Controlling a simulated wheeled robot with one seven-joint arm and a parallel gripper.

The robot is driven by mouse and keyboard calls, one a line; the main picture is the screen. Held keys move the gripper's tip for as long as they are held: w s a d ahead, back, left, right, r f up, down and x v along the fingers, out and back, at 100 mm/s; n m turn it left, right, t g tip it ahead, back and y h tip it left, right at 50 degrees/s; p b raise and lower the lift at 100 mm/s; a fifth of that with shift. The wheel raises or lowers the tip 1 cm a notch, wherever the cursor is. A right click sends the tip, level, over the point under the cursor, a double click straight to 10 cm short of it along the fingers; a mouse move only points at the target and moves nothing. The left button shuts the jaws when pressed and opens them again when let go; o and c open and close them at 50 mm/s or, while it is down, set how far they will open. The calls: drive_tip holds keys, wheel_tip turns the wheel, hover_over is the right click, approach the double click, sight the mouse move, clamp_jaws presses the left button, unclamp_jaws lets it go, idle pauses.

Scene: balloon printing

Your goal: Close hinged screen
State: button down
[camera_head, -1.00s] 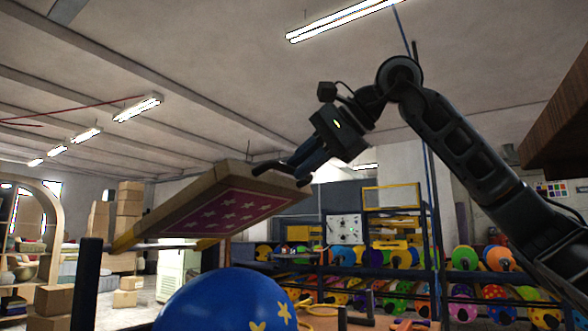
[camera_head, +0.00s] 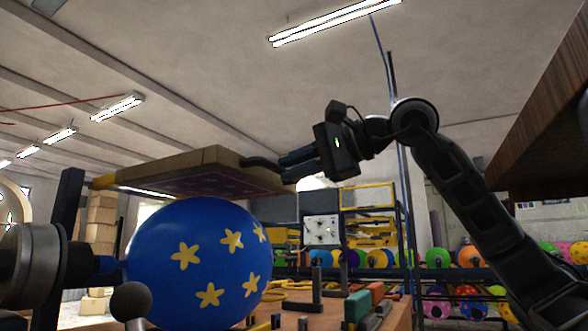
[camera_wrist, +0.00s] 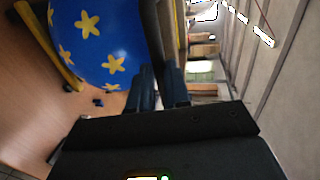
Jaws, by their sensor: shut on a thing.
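The hinged screen (camera_head: 185,166) is a wooden frame with a pink, star-patterned underside. In the head view it is nearly level over the upper part of a blue balloon with yellow stars (camera_head: 200,255); whether they touch is unclear. My gripper (camera_head: 285,167) comes from the right and is shut on a dark handle (camera_head: 258,162) at the screen's near right edge. In the wrist view my gripper (camera_wrist: 160,85) has its blue-grey fingers close together around the dark bar, with the balloon (camera_wrist: 95,40) at the upper left.
A dark metal post and round clamp (camera_head: 25,265) stand at the left of the balloon. A worktable (camera_head: 400,310) with several colored tools lies below. Racks of balloons (camera_head: 465,255) and a control box (camera_head: 321,230) are behind. A wooden shelf (camera_head: 540,130) juts in at the upper right.

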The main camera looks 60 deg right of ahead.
drive_tip(key=shift+f+b, duration=0.5)
drive_tip(key=shift+f, duration=0.3)
drive_tip(key=shift+f, duration=0.15)
drive_tip(key=c, duration=1.1)
unclamp_jaws()
drive_tip(key=shift+r, duration=0.2)
